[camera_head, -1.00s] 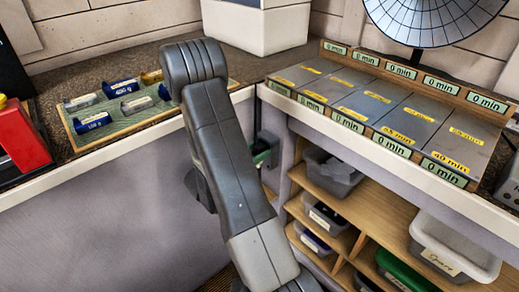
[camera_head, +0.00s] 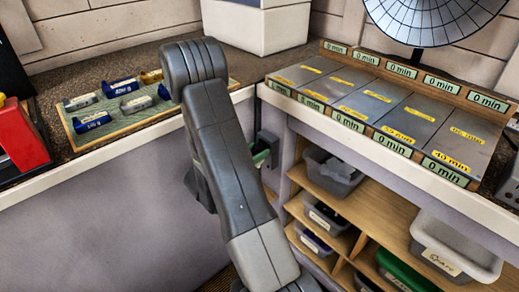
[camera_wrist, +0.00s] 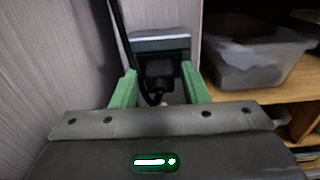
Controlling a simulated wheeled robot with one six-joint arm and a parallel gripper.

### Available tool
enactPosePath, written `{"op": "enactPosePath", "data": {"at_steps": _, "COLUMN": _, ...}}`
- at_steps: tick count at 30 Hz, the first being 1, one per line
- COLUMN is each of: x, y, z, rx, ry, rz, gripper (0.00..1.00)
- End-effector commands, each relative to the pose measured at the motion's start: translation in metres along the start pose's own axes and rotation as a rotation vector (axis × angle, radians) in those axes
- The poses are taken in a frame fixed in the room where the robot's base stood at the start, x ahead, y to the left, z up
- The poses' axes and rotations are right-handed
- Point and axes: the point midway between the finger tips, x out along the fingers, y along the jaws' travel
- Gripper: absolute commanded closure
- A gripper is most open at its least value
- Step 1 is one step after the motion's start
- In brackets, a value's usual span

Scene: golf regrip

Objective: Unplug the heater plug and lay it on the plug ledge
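The dark heater plug (camera_wrist: 159,70) sits low against a grey box (camera_wrist: 160,42) on the wall in the wrist view. A black cord (camera_wrist: 122,40) hangs from above and curves down to the plug. My gripper (camera_wrist: 159,76) has its two green fingers on either side of the plug, spread apart; contact with it is not clear. In the head view the grey box (camera_head: 268,144) shows below the counter corner, beside my arm, with a bit of green finger (camera_head: 262,157) under it. The plug is hidden there. I cannot identify the plug ledge with certainty.
Wooden shelves (camera_head: 325,193) with bins stand right of the box; a grey bin (camera_wrist: 255,55) is close to my right finger. A pale wall (camera_wrist: 70,60) is close on the left. The counter (camera_head: 420,188) with metal plates overhangs above.

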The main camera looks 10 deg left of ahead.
Motion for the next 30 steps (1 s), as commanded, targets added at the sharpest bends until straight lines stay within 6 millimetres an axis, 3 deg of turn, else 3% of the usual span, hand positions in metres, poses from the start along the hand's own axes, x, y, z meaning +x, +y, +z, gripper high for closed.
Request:
{"op": "enactPosePath", "data": {"at_steps": 1, "x": 0.000, "y": 0.000, "z": 0.000, "rx": 0.000, "ry": 0.000, "rz": 0.000, "gripper": 0.70}}
{"op": "enactPosePath", "data": {"at_steps": 6, "x": 0.000, "y": 0.000, "z": 0.000, "rx": 0.000, "ry": 0.000, "rz": 0.000, "gripper": 1.00}}
{"op": "enactPosePath", "data": {"at_steps": 30, "x": -0.026, "y": 0.001, "z": 0.000, "rx": 0.001, "ry": -0.001, "rz": 0.001, "gripper": 1.00}}
